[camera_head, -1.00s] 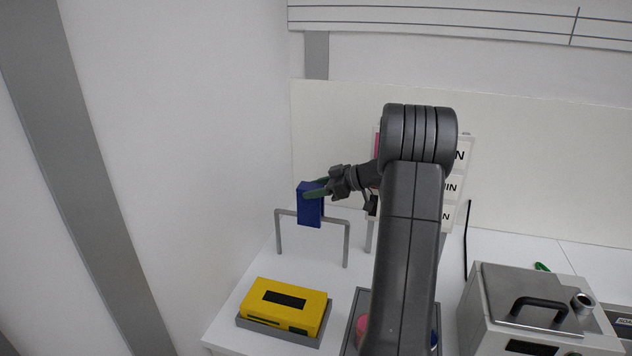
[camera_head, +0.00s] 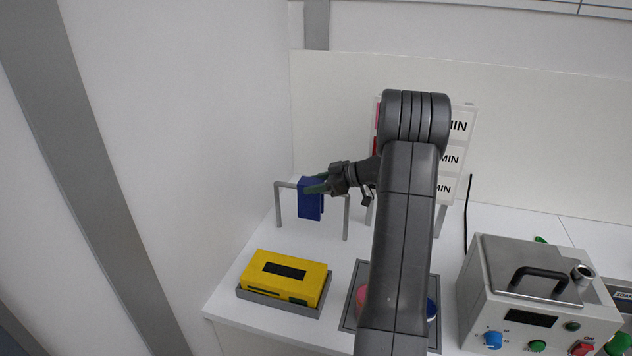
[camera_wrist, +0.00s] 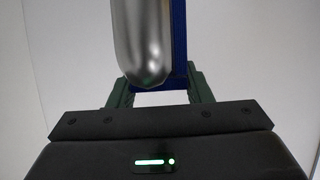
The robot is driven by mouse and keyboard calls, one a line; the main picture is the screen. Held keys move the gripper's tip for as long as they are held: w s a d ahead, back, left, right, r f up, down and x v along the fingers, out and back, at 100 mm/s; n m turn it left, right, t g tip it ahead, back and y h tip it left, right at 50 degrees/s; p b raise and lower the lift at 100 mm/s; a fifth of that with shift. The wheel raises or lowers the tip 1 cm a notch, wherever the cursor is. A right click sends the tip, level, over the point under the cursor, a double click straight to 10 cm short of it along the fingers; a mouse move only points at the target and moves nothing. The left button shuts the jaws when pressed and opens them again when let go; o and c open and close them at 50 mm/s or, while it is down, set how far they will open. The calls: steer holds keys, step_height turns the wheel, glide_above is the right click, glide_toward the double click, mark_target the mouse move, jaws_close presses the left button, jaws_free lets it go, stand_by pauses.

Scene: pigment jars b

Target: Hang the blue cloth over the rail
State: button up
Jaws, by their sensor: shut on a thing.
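The blue cloth (camera_head: 310,203) is at the grey rail (camera_head: 335,194) on the left part of the table in the head view. It hangs as a folded shape at the level of the rail's top bar, with the bar seeming to pass into its fold. My gripper (camera_head: 317,186) reaches in from the right and is shut on the cloth's upper part. In the wrist view the blue cloth (camera_wrist: 180,50) stands between my green fingers (camera_wrist: 160,92), partly hidden behind a shiny rounded metal bar, likely the rail (camera_wrist: 142,40).
A yellow box (camera_head: 290,275) sits in a grey tray (camera_head: 275,302) in front of the rail. A second tray (camera_head: 350,318) with coloured jars is partly hidden by my arm. A grey machine (camera_head: 535,290) with knobs stands at right. A sign board (camera_head: 458,155) stands behind.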

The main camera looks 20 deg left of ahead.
steer(key=o, duration=1.2)
step_height(320, 180, up, 2)
steer(key=shift+r+p, duration=0.15)
steer(key=shift+p, duration=1.1)
steer(key=shift+r, duration=1.85)
